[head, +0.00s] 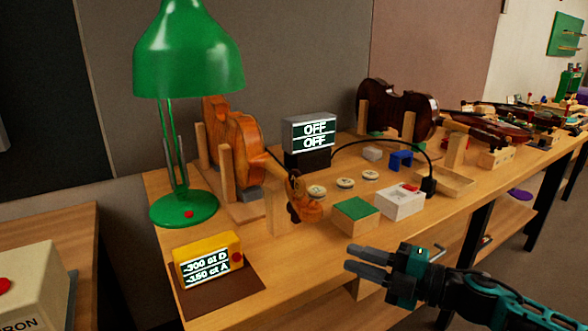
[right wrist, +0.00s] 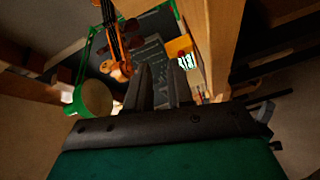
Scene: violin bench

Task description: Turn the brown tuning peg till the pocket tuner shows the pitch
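An orange violin (head: 236,148) stands on edge in a wooden holder beside the lamp. Its neck runs right to the scroll and pegbox (head: 307,204), where a dark peg end (head: 293,210) shows; I cannot tell which peg is the brown one. The violin's neck also shows in the right wrist view (right wrist: 111,32). My right gripper (head: 347,257) is open and empty, in front of the bench edge, right of and below the scroll. My left gripper is not in view.
A green lamp (head: 188,55) stands at the left. Behind the scroll, a grey display (head: 310,133) reads "OFF" twice. A green-topped block (head: 355,214) and a white box (head: 401,203) sit near the front edge. A dark violin (head: 398,108) stands farther back.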

